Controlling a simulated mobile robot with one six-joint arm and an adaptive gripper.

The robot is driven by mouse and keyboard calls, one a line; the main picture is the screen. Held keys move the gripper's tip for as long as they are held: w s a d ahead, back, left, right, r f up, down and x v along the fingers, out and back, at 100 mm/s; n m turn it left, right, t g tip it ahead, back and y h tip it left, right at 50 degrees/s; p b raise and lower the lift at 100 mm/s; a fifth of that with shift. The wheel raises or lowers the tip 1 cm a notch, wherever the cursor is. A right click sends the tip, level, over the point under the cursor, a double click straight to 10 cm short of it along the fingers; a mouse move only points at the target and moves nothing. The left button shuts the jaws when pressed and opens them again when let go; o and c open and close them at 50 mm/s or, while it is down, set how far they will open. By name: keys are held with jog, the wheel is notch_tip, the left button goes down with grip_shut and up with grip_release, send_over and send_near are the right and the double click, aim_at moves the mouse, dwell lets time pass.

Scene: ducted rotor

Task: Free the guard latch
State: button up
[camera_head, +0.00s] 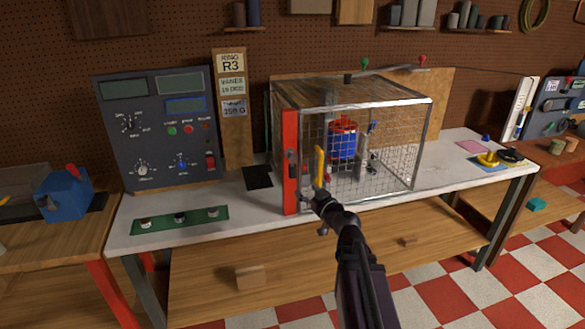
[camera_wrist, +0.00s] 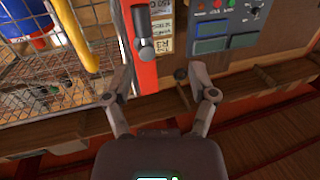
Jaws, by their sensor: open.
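The guard is a wire-mesh cage (camera_head: 385,145) with a red post (camera_head: 290,190) at its left front edge and a yellow handle (camera_head: 319,165) beside the post. A dark latch piece (camera_head: 292,168) sits on the post. In the wrist view, the latch (camera_wrist: 143,48) shows as a grey lever on the red post (camera_wrist: 146,75), near the yellow handle (camera_wrist: 78,32). My gripper (camera_head: 312,193) is in front of the cage's lower left corner. In the wrist view my gripper (camera_wrist: 160,82) is open and empty, fingers apart, with the latch beyond the fingertips; I cannot tell any contact.
A blue and red rotor unit (camera_head: 342,140) stands inside the cage. A control panel (camera_head: 155,130) and a green strip with several knobs (camera_head: 180,219) are at the left of the white bench (camera_head: 240,208). A yellow part (camera_head: 488,158) lies at the right. Bench space left of the post is mostly clear.

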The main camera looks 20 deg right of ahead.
aim_at(294, 170)
jog(key=shift+d+r+m+t+h, duration=0.15)
jog(key=shift+d+r+h, duration=0.15)
jog(key=shift+d, duration=0.2)
jog(key=shift+d+r+m+t+h, duration=0.15)
jog(key=shift+d+h, duration=0.15)
jog(key=shift+d, duration=0.2)
jog(key=shift+w, duration=0.2)
jog(key=w, duration=0.4)
jog(key=w+a, duration=0.1)
jog(key=w, duration=0.4)
jog(key=w+a, duration=0.1)
jog(key=w, duration=0.3)
jog(key=shift+w+a, duration=0.15)
jog(key=shift+w, duration=0.05)
grip_shut()
